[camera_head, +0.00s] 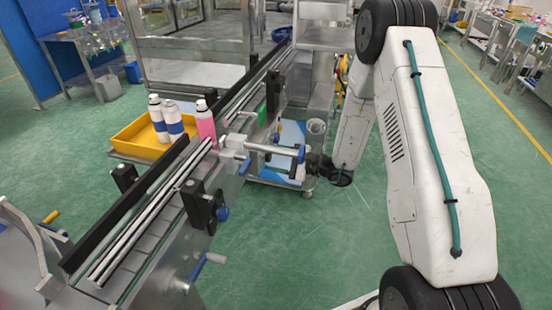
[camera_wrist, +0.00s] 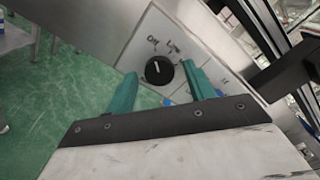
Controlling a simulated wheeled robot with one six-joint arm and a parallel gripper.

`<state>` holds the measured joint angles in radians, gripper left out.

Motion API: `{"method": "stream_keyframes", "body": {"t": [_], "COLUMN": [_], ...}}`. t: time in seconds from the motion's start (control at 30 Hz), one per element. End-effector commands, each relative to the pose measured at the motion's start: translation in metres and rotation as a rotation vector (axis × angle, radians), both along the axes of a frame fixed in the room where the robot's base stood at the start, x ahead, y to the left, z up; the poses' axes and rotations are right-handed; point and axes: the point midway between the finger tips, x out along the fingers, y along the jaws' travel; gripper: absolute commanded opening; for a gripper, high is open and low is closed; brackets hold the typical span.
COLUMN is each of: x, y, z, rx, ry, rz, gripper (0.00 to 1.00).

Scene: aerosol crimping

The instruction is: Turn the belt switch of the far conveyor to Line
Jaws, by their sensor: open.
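The belt switch is a round black knob (camera_wrist: 159,72) on a light grey panel (camera_wrist: 190,28) in the wrist view. A short white mark on the knob points roughly up in the picture. Small lettering above it seems to include "Line"; the rest is hard to read. My gripper (camera_wrist: 162,75) is open, its two teal fingers on either side of the knob. I cannot tell whether they touch it. In the head view my arm reaches beside the conveyor (camera_head: 150,225), and the knob is not visible there.
A metal clamp with a blue handwheel (camera_head: 300,153) projects close to my arm's end. Green floor (camera_head: 380,230) is open around my arm.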

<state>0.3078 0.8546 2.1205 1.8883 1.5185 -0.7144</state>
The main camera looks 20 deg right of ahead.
Motion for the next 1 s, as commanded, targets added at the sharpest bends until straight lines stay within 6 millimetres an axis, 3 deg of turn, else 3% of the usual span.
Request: {"method": "stream_keyframes", "body": {"t": [0.07, 0.2, 0.23, 0.63, 1.0], "x": [-0.0001, -0.0001, -0.0002, -0.0003, -0.0006], "y": [0.0004, 0.0007, 0.0007, 0.0009, 0.0011], "z": [0.0, -0.0001, 0.0, -0.0001, -0.0002], "rx": [0.0, 0.0, 0.0, 0.035, 0.198], "ry": [0.0, 0.0, 0.0, 0.049, 0.272], "rz": [0.0, 0.001, 0.001, 0.001, 0.001], "gripper": [0.51, 0.12, 0.09, 0.09, 0.09]}}
